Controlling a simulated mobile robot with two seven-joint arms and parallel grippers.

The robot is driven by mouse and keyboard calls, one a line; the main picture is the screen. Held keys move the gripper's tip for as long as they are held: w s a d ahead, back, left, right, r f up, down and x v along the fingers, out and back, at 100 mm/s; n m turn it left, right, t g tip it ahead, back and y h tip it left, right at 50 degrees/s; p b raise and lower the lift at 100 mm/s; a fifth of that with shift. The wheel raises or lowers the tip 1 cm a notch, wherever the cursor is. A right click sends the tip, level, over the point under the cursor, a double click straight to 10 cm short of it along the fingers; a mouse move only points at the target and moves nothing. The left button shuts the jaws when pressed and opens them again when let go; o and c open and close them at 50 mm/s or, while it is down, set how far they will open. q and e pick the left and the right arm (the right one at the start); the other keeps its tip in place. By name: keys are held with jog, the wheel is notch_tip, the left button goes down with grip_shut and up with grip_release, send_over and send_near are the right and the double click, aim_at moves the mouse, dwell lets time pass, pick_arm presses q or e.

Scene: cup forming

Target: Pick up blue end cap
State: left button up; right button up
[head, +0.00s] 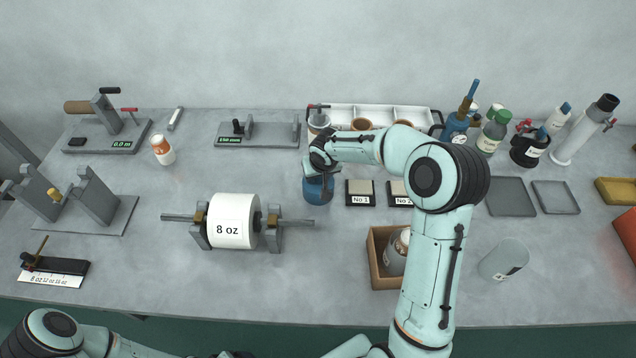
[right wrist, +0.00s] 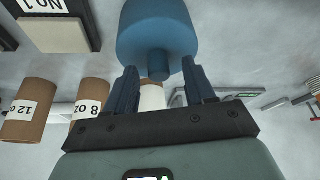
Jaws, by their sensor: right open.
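The blue end cap (head: 318,190) is a short blue cylinder on the grey table, left of the No 1 block. In the right wrist view the blue end cap (right wrist: 157,28) shows its round body and a small knob facing me. My right gripper (head: 318,168) is right at the cap in the head view and partly covers it. In the right wrist view my right gripper (right wrist: 159,74) is open, with one finger on each side of the knob. I cannot tell whether the fingers touch it. My left arm shows at the bottom left, its gripper out of frame.
The 8 oz paper roll (head: 230,220) on its stand is left of the cap. The No 1 block (head: 360,193) and a wooden box (head: 381,277) are to the right. A white tray (head: 345,110) with brown cups stands behind. Bare table lies in front.

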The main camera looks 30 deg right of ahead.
jog(key=shift+s, duration=0.15)
jog(key=shift+c, duration=1)
grip_shut()
jog(key=shift+r, duration=0.1)
notch_tip(320, 180, up, 20)
